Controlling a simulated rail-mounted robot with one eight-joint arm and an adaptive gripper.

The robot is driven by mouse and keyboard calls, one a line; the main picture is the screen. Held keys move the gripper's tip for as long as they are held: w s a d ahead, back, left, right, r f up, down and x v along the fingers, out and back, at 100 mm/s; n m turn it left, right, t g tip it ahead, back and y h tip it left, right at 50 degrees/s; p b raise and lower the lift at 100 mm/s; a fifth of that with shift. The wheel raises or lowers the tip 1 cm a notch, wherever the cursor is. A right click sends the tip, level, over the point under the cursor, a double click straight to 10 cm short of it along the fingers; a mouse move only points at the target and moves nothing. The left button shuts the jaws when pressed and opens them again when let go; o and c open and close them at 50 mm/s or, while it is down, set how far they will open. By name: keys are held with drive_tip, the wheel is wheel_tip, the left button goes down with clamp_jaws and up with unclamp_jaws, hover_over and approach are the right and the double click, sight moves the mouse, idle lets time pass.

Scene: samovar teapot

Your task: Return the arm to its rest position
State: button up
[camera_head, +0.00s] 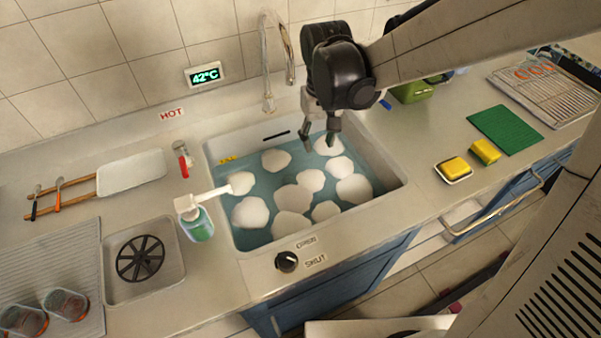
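My gripper (319,136) hangs from my arm, which reaches in from the upper right. It points down over the back right part of the sink (398,196). Its two fingers look spread apart, with nothing visible held between them. The fingertips are near a white foam patch on the blue-green water (262,170); I cannot tell whether they touch it. The black wrist covers part of the wall and counter behind the sink.
The faucet (266,75) rises behind the sink, close left of my gripper. A soap dispenser (197,224) stands at the sink's left edge. Yellow sponges (485,151), a green mat (505,129) and a dish rack (545,92) lie to the right. Glasses (66,304) stand at lower left.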

drive_tip(key=shift+r, duration=0.5)
drive_tip(key=s+d+r+m+t, duration=0.1)
drive_tip(key=s+d+r+t, duration=0.2)
drive_tip(key=s+d+r, duration=0.2)
drive_tip(key=s+d+r+m+t, duration=0.2)
drive_tip(key=s+d+r+t, duration=0.2)
drive_tip(key=s+d, duration=0.6)
drive_tip(key=shift+r+m, duration=0.3)
drive_tip(key=shift+r, duration=0.55)
idle(1.2)
